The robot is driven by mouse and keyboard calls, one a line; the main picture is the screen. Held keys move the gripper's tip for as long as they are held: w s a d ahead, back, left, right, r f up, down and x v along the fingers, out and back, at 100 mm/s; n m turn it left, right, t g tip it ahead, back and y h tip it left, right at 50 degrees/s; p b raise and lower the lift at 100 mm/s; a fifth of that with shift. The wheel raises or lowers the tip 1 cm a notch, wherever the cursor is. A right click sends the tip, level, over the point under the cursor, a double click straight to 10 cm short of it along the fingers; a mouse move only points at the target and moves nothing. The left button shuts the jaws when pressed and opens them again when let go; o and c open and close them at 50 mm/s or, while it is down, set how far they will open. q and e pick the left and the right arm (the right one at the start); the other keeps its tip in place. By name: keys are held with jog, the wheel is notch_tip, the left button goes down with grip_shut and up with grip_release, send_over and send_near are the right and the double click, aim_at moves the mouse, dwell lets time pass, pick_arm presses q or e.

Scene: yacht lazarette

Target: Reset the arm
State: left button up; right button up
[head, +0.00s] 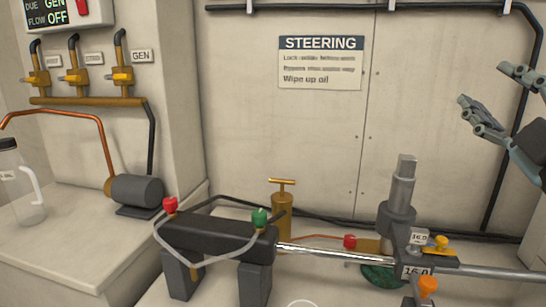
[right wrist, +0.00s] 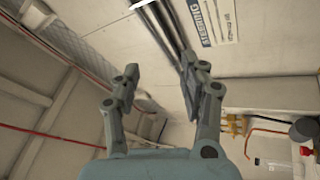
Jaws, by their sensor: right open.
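My right gripper (head: 500,98) is raised at the right edge of the head view, in front of the back wall. Its grey fingers are apart and nothing is between them. The right wrist view shows the same gripper (right wrist: 158,80) open and empty, with the wall and dark pipes beyond it. It touches nothing that I can see. My left gripper does not show in either view.
A steering cylinder (head: 215,236) with red and green caps and a long rod (head: 340,254) spans the lower middle. A brass hand pump (head: 282,210) stands behind it. A clear jug (head: 20,190) and grey motor (head: 138,191) are on the left ledge. A steering sign (head: 321,62) hangs on the wall.

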jog(key=s+d+f+m+g+h, duration=0.3)
jog(key=s+f+m+g, duration=0.15)
jog(key=f, duration=0.45)
jog(key=s+d+f+m+g+h, duration=0.25)
jog(key=f+m+g, duration=0.35)
jog(key=f, duration=0.4)
jog(key=s+a+f+m+g+y, duration=0.1)
jog(key=s+a+f+g+y, duration=0.2)
jog(key=s+f, duration=0.45)
jog(key=s+a+f+m+g+y, duration=0.15)
jog(key=s+a+f+g, duration=0.25)
jog(key=s+f+g, duration=0.4)
jog(key=s+d+f+b, duration=0.1)
jog(key=s+d+f, duration=0.1)
jog(key=f, duration=1.2)
jog(key=s+d+f+b, duration=0.1)
jog(key=s+f+b, duration=0.15)
jog(key=f, duration=1.25)
jog(key=s+f, duration=1.5)
jog(key=s, duration=0.2)
jog(key=shift+d+m+b, duration=0.3)
jog(key=shift+d+b, duration=0.15)
